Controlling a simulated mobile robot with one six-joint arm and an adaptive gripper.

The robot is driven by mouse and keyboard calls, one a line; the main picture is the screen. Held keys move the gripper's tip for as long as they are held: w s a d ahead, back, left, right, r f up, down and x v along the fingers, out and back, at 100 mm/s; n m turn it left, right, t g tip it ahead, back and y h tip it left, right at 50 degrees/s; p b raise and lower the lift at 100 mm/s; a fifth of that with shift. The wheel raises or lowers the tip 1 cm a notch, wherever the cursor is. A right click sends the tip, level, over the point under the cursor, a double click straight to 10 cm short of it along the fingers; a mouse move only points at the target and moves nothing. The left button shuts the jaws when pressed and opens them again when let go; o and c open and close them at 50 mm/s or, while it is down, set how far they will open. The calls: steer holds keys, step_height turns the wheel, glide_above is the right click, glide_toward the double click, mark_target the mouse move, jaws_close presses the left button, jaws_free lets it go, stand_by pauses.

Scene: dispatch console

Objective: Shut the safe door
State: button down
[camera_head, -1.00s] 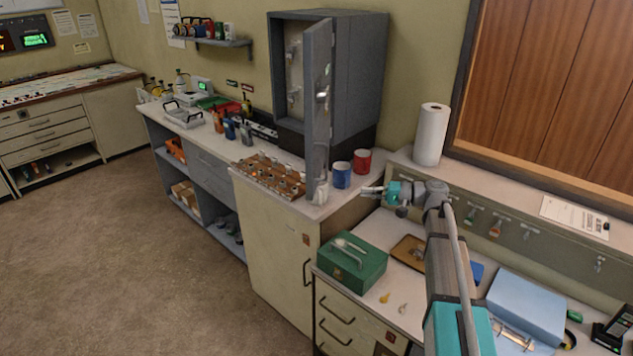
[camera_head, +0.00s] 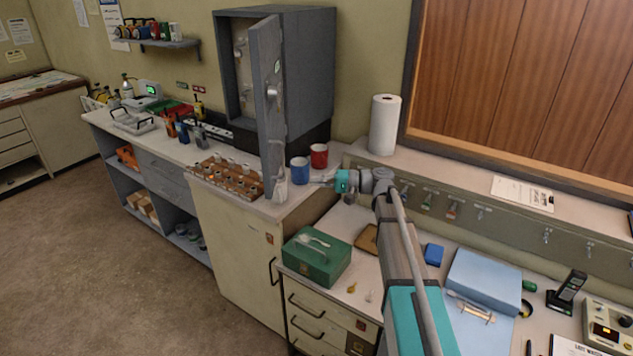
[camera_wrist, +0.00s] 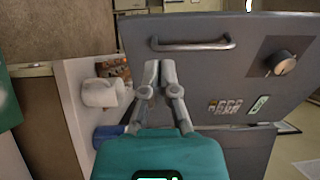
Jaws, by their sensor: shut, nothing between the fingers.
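The grey safe (camera_head: 303,70) stands on the cabinet top against the wall. Its door (camera_head: 265,100) is swung wide open toward the room, and part of the interior shows. In the wrist view the grey door (camera_wrist: 230,85) fills the right, with a bar handle (camera_wrist: 193,44) and a round dial (camera_wrist: 285,62). My gripper (camera_head: 325,181) is to the right of the door, beside the blue mug. In the wrist view my gripper (camera_wrist: 158,70) is shut and empty, its fingertips in front of the door just below the handle. I cannot tell whether they touch it.
A blue mug (camera_head: 300,170) and a red mug (camera_head: 319,155) stand by the safe. A white cup (camera_wrist: 103,92) is left of the fingers. A tray of small items (camera_head: 225,176) lies left of the door. A green box (camera_head: 318,258) and paper towel roll (camera_head: 384,125) stand nearby.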

mark_target(270, 180)
steer(key=a, duration=0.7)
steer(key=w+a, duration=0.1)
steer(key=a, duration=0.3)
steer(key=shift+w, duration=0.1)
